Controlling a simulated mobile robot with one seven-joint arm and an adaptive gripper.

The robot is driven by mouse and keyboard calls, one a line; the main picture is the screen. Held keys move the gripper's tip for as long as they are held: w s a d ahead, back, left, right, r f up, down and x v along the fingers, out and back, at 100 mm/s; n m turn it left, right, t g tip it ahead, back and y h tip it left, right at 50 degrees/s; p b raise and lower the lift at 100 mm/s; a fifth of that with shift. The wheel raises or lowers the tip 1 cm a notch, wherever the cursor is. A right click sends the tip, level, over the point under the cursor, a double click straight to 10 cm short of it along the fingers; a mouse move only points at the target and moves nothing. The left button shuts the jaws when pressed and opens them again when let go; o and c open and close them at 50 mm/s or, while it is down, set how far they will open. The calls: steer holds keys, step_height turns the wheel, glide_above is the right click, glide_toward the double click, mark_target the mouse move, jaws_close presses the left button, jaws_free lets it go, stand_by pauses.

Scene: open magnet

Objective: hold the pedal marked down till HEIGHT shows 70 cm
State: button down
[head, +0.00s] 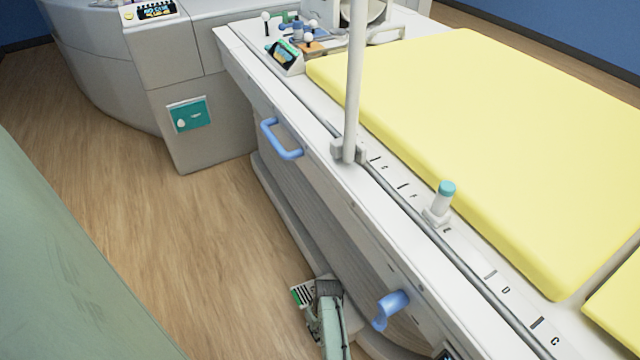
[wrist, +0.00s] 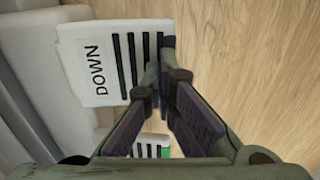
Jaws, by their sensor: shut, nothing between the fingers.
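The white pedal marked DOWN (wrist: 95,70), with black ridges, fills the upper left of the wrist view. My gripper (wrist: 166,78) is shut and empty, its fingertips at the pedal's ridged right end; I cannot tell whether they touch it. A second ridged pedal with a green edge (wrist: 150,146) shows below, partly hidden by my fingers. In the head view my gripper (head: 328,288) is low beside the table base, next to a ridged pedal with a green edge (head: 302,293). No HEIGHT reading is legible; a small dark panel (head: 450,354) is cut off at the bottom edge.
The patient table (head: 400,235) with its yellow mattress (head: 480,140) stands on the right. Blue handles (head: 282,140) (head: 390,308) jut from its side. A pole (head: 353,90) rises from its rail. Wooden floor (head: 190,250) is clear to the left; a green surface (head: 60,270) borders it.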

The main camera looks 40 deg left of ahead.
steer(key=shift+s+d, duration=0.1)
steer(key=shift+s, duration=0.1)
step_height(320, 180, up, 14)
steer(key=p, duration=0.4)
steer(key=shift+w+p, duration=0.3)
steer(key=shift+p, duration=0.05)
stand_by(0.4)
